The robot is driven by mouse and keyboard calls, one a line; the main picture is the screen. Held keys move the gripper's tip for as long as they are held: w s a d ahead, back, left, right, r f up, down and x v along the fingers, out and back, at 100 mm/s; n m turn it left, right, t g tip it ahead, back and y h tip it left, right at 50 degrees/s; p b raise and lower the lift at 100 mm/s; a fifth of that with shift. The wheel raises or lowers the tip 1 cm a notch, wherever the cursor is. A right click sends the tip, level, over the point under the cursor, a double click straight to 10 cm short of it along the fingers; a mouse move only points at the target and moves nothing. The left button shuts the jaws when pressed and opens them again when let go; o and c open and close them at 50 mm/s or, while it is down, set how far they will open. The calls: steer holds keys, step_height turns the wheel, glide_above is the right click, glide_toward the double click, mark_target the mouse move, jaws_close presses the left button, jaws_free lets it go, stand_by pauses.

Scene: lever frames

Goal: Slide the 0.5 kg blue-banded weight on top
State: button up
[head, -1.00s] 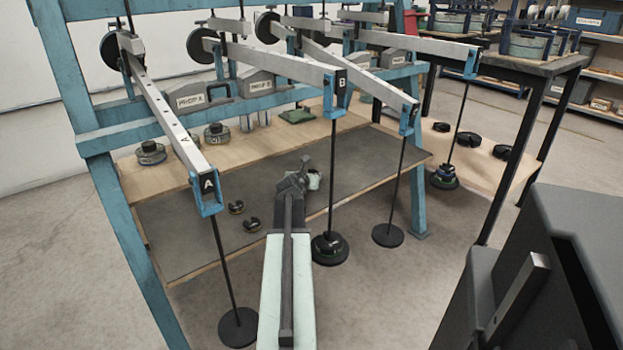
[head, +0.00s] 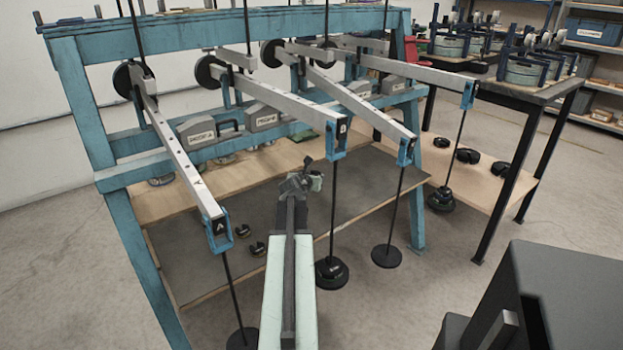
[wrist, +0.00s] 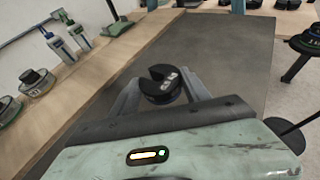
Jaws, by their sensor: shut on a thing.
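My gripper (head: 305,184) is over the grey mat under the teal frame. In the wrist view its fingers (wrist: 160,95) are closed on a black slotted weight (wrist: 160,84) with a pale label too small to read. No blue band shows on it. In the head view the held weight cannot be made out clearly. Rod hangers hang from the beam ends. Hanger B carries black weights (head: 331,272) at its foot. The hanger to its right ends in a bare-looking disc (head: 386,256). Hanger A's foot (head: 243,338) is partly cut off by my arm.
Two small dark weights (head: 257,248) lie on the grey mat (head: 200,265). Another hanger holds a stack (head: 440,199) by the right table, with loose black weights (head: 468,155) near it. Beams, rods and frame legs (head: 160,290) crowd the space around my arm.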

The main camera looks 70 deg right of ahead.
mark_target(310, 204)
steer(key=shift+r+p, duration=1.45)
steer(key=shift+r, duration=0.2)
steer(key=shift+f, duration=0.1)
steer(key=shift+d+f+b, duration=0.1)
steer(key=shift+f+b, duration=0.25)
steer(key=shift+b, duration=0.05)
steer(key=f+m+g+b, duration=0.2)
steer(key=f+g, duration=0.1)
steer(key=w+d+f+m+g+b, duration=0.1)
steer(key=m+b, duration=0.1)
steer(key=shift+f+g+y, duration=0.3)
steer(key=shift+g, duration=0.1)
steer(key=shift+a+f+m+g+b, duration=0.2)
steer(key=shift+m+g+b, duration=0.25)
steer(key=shift+m+g, duration=0.35)
steer(key=shift+a+f+m+g+y, duration=0.1)
steer(key=shift+a+m+g+y, duration=0.15)
steer(key=shift+m+g+y, duration=0.5)
steer(key=shift+f+h+b, duration=0.1)
steer(key=shift+h+b, duration=0.15)
steer(key=shift+b, duration=0.1)
step_height(310, 204, down, 6)
steer(key=b, duration=0.5)
steer(key=shift+b, duration=0.4)
